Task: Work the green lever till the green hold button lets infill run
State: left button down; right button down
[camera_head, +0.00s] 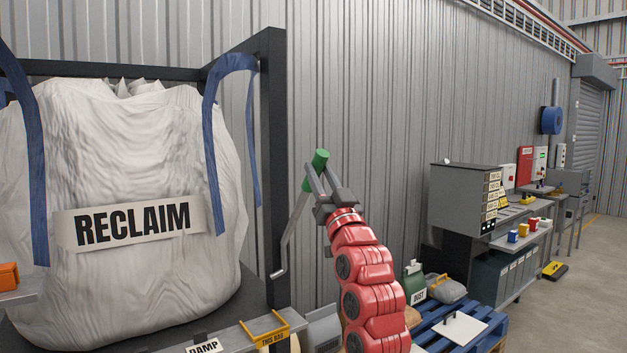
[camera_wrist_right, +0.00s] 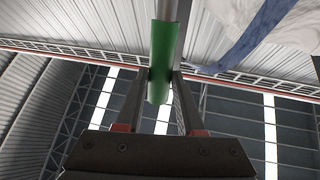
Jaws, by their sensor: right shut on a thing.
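The green lever grip (camera_head: 319,160) sits at the top of a bent grey rod (camera_head: 290,232) beside the black frame post. My right gripper (camera_head: 316,180) is shut on the green grip, its two fingers on either side of it. In the right wrist view the green grip (camera_wrist_right: 164,60) stands between the fingertips of my right gripper (camera_wrist_right: 161,78), with the rod running on beyond it. I cannot make out a green hold button. My left gripper is not in view.
A big white bag (camera_head: 150,270) marked RECLAIM hangs in a black frame (camera_head: 273,130) at left. A yellow bracket (camera_head: 265,330) is at the bottom. A blue pallet (camera_head: 470,325) with sacks and a grey cabinet (camera_head: 460,195) stand right.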

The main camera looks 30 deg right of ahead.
jog(key=shift+f, duration=0.3)
jog(key=c, duration=0.8)
grip_release()
jog(key=shift+o, duration=1.4)
jog(key=shift+s+r, duration=0.1)
jog(key=shift+s, duration=0.1)
jog(key=b+v, duration=0.8)
jog(key=v, duration=0.9)
jog(key=shift+f+b, duration=0.35)
